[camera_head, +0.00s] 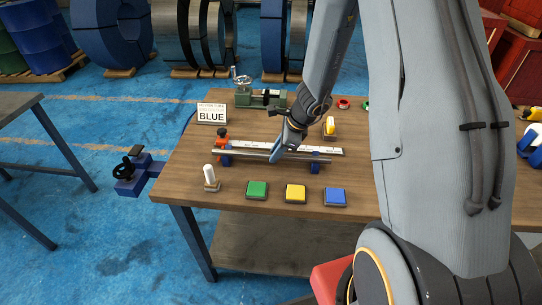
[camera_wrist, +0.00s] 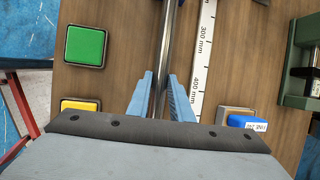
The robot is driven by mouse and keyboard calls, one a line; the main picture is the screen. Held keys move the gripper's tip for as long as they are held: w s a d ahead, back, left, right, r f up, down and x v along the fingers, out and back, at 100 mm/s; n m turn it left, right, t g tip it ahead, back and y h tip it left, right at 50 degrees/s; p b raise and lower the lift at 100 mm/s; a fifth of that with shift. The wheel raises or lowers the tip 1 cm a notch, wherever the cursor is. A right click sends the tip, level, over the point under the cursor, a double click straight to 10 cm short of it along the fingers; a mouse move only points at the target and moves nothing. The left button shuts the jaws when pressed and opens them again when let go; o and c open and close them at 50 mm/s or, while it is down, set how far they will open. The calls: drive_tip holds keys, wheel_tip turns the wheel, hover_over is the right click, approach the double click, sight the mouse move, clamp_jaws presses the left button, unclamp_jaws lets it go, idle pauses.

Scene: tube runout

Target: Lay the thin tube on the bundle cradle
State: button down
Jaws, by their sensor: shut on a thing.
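A thin grey metal tube (camera_head: 240,152) runs left to right over the workbench. My gripper (camera_head: 276,157) is shut on it near its middle. In the wrist view the tube (camera_wrist: 169,45) passes between the two blue fingers of my gripper (camera_wrist: 160,78). Whether the held tube touches the supports is hard to tell at this size. My fingers hide part of the tube.
A white millimetre ruler (camera_head: 322,151) lies behind the tube. Green (camera_head: 257,189), yellow (camera_head: 296,193) and blue (camera_head: 335,196) buttons line the front edge.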

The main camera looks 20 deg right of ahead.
wheel_tip(320, 180, up, 10)
idle(0.6)
drive_tip(key=c, duration=2.3)
unclamp_jaws()
clamp_jaws()
